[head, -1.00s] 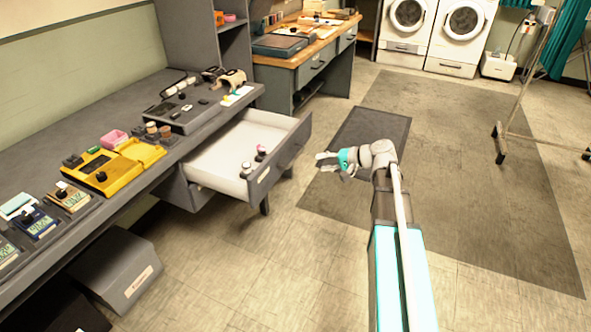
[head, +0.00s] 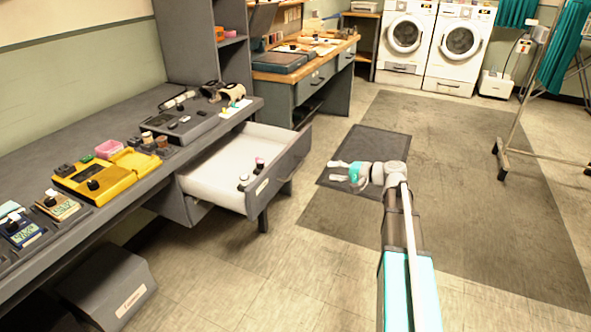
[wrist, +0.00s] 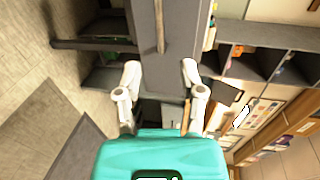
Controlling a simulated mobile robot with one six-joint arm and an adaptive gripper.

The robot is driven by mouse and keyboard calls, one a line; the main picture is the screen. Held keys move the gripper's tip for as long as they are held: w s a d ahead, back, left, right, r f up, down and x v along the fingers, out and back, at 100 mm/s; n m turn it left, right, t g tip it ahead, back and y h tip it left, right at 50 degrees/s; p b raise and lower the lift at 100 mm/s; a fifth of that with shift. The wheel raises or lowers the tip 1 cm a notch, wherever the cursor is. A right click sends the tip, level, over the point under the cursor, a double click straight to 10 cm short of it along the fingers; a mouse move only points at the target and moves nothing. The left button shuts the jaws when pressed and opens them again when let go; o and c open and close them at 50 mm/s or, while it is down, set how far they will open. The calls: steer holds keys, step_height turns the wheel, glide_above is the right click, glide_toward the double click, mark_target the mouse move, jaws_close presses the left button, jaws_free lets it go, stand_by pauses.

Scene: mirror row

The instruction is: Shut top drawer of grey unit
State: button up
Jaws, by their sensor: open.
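The top drawer (head: 287,167) of the grey unit (head: 228,108) is pulled well out from under the desk top. The drawer front has a handle and a pale label. My gripper (head: 341,171) is to the right of the drawer front, apart from it, with its fingers pointing left. It is open and empty. In the wrist view the two fingers (wrist: 158,85) are spread, with a grey front and its long handle (wrist: 159,25) beyond them.
The desk top carries a yellow instrument (head: 95,176), small meters and a dark tray of knobs. A grey box (head: 112,290) is on the floor below. A second desk (head: 340,60) and white washers (head: 405,35) stand behind. Floor right of the drawer is clear, with a dark mat (head: 385,150).

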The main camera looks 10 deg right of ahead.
mark_target(298, 168)
steer(key=b+x, duration=0.2)
steer(key=x, duration=1.1)
steer(key=shift+w+a+b, duration=0.15)
steer(key=shift+a+b, duration=0.05)
steer(key=shift+b, duration=0.15)
jaws_close()
steer(key=shift+a, duration=0.15)
